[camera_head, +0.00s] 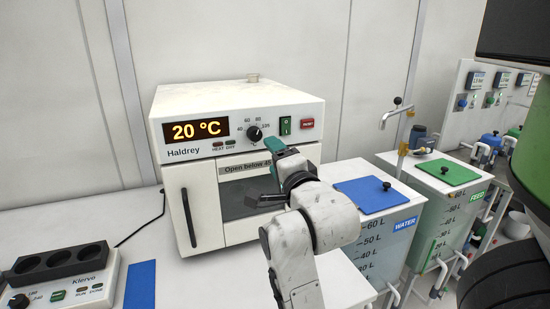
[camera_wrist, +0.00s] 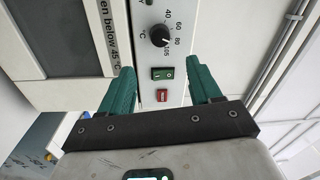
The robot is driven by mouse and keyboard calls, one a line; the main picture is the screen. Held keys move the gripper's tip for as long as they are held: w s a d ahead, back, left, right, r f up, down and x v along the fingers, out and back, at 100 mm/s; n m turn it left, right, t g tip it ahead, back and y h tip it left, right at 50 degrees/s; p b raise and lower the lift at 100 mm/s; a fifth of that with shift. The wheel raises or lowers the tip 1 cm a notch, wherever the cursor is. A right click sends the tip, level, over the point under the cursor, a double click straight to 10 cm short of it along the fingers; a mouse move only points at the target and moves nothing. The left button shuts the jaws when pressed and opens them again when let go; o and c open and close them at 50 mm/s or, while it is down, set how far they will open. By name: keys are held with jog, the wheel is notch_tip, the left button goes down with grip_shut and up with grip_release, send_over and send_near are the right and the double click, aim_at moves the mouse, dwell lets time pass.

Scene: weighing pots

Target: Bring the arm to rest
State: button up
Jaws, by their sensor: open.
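My gripper (camera_head: 275,151) is raised in front of the Haldrey oven's right half in the head view. In the wrist view its two green fingers (camera_wrist: 161,83) stand apart with nothing between them. The oven (camera_head: 237,98) is a white box on the bench with its display reading 20 °C. Its knob (camera_head: 255,134), green switch (camera_head: 285,126) and red reset button (camera_head: 307,124) show above the gripper. In the wrist view the green switch (camera_wrist: 162,73) and red button (camera_wrist: 162,95) appear between the fingers. The gripper partly hides the oven's dark window (camera_head: 245,194).
A Klervo block unit (camera_head: 62,268) and a blue mat (camera_head: 140,286) lie at front left. The bench before the oven is clear.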

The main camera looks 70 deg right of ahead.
dwell(0.3)
jog(key=w+a+f+n+g+y, duration=0.1)
jog(key=w+a+f+n+y, duration=0.1)
jog(key=a+f+n+y, duration=0.45)
jog(key=w+a+f+n+g+y, duration=0.1)
jog(key=w+a+f+n, duration=0.25)
jog(key=f, duration=0.55)
jog(key=w+a+f+n+y, duration=0.2)
jog(key=a+f+n+y, duration=0.1)
jog(key=a+f+n, duration=0.4)
jog(key=s+a+f+n+g+y, duration=0.2)
jog(key=s+a+f+n+g, duration=0.15)
jog(key=a+f, duration=0.3)
jog(key=s+a+f+n+g+y, duration=0.2)
jog(key=s+a+f+n, duration=0.25)
jog(key=f, duration=0.35)
jog(key=s+d+f+g, duration=0.1)
jog(key=s+f+g, duration=0.2)
jog(key=s, duration=0.6)
jog(key=shift+f, duration=0.8)
jog(key=shift+g, duration=0.25)
